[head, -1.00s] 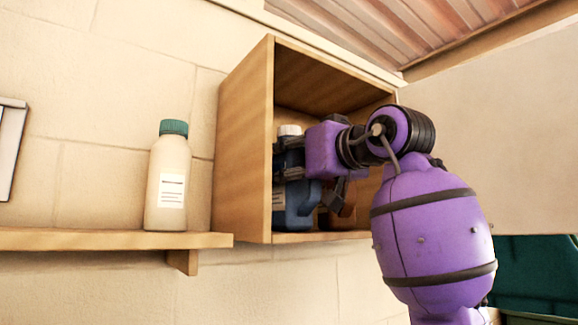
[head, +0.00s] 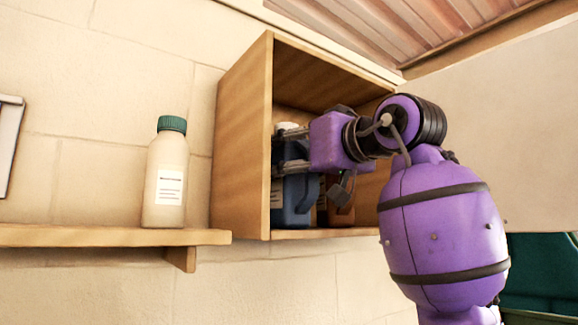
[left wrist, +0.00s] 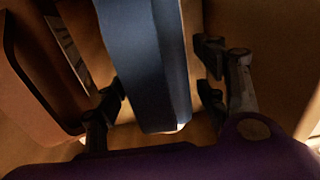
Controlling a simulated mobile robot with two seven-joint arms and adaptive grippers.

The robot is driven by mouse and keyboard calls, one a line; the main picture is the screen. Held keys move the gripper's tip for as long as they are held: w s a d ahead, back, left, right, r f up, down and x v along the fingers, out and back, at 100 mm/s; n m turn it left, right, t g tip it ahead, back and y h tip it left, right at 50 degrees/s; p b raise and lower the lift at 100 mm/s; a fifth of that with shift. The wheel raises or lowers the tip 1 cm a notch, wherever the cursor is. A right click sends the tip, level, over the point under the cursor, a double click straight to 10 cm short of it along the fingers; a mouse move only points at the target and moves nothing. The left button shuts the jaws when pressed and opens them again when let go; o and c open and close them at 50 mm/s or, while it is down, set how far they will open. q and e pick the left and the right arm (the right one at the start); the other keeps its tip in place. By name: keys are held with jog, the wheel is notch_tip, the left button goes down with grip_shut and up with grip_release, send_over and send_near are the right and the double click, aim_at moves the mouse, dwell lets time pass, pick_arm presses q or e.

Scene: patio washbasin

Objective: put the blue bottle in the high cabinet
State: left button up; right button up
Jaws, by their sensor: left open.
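The blue bottle (head: 296,202) stands upright inside the open wooden cabinet (head: 242,145), towards its left side, its lower part near the cabinet floor. My left gripper (head: 290,150) reaches into the cabinet at the bottle's upper part and partly hides it. In the left wrist view the blue bottle (left wrist: 150,60) lies between the two spread fingers of the gripper (left wrist: 163,95), with a gap visible on the right side. The gripper is open. My right gripper is not in view.
A brown bottle (left wrist: 35,75) with a pale label stands beside the blue one; it also shows in the head view (head: 340,205). A cream bottle with a green cap (head: 165,180) stands on the wooden shelf (head: 90,236) left of the cabinet.

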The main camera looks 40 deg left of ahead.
pick_arm(q)
jog(key=b+v, duration=0.1)
jog(key=v, duration=0.9)
jog(key=shift+d, duration=0.25)
